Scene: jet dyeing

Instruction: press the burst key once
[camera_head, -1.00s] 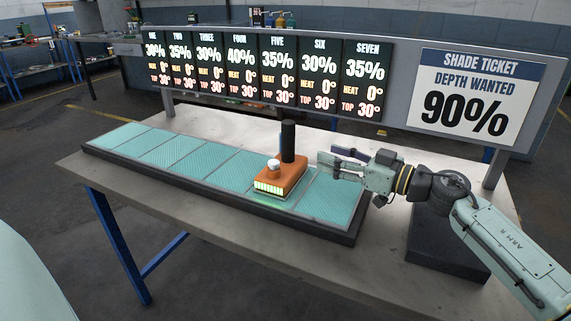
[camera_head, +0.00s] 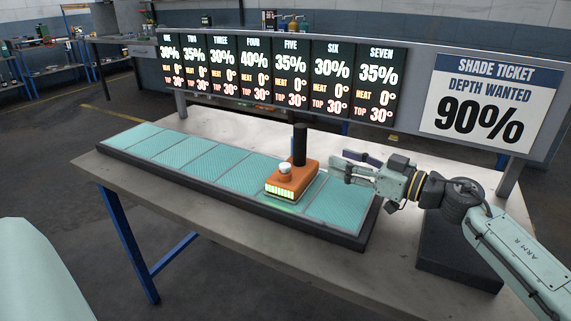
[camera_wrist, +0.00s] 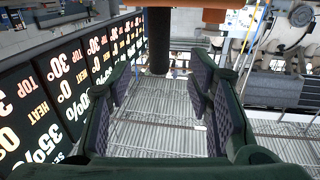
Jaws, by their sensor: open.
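An orange block-shaped unit (camera_head: 301,174) stands on the teal panel strip, on the panel second from the right end. It has a white round cap (camera_head: 284,169) on top, a lit green bar on its front and an upright black post (camera_head: 299,145) behind the cap. No key is legibly labelled burst. My gripper (camera_head: 343,166) is just right of the unit, apart from it, fingers pointing left. In the wrist view its fingers (camera_wrist: 162,95) are spread with nothing between them. The black post (camera_wrist: 157,42) shows beyond them, with an orange part (camera_wrist: 183,4) at the top edge.
The teal strip (camera_head: 160,144) in its dark frame lies along the table (camera_head: 190,225). Behind it stands a board of screens (camera_head: 290,74), ONE to SEVEN, each reading HEAT 0° and TOP 30°. A shade ticket (camera_head: 487,103) at right reads 90%. The front tabletop is clear.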

